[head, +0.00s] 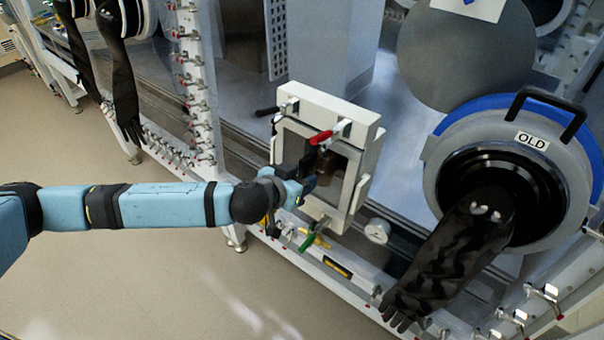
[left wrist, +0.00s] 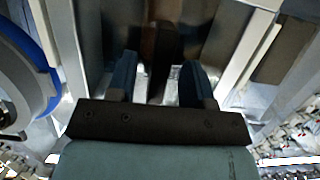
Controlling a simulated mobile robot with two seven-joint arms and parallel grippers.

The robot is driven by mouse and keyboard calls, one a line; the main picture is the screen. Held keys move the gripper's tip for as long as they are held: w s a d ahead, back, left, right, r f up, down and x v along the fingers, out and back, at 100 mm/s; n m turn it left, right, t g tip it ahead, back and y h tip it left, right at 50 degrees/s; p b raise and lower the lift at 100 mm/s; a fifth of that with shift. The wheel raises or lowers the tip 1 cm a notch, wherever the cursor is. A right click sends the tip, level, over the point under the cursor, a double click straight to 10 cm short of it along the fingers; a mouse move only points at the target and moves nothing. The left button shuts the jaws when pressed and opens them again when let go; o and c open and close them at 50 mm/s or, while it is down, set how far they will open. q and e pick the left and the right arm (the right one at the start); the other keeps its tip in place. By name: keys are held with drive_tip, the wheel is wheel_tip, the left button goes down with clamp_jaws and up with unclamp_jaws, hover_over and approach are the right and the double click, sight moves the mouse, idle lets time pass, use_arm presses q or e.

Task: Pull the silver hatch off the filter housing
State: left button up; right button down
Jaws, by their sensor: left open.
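The filter housing (head: 328,103) is a white box in the middle of the head view. Its front carries the silver hatch (head: 350,185), a pale metal frame around a dark, reflecting panel, seated in place. A dark upright handle (head: 309,163) stands at the hatch front; it also shows as a dark bar in the left wrist view (left wrist: 163,55). My left gripper (head: 303,183) is at the hatch front. In the left wrist view its blue fingers (left wrist: 160,82) are apart, one on each side of the bar. I cannot tell whether they touch it. My right gripper is out of view.
A red lever (head: 322,137) sits at the housing's top and a green lever (head: 307,242) below it. A round port marked OLD (head: 440,140) with a hanging black glove (head: 450,250) is at the right. Open floor (head: 150,270) lies in front.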

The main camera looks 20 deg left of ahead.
use_arm(q)
drive_tip(key=shift+w+d+f, duration=0.15)
drive_tip(key=shift+w, duration=0.2)
drive_tip(key=shift+c, duration=0.2)
clamp_jaws()
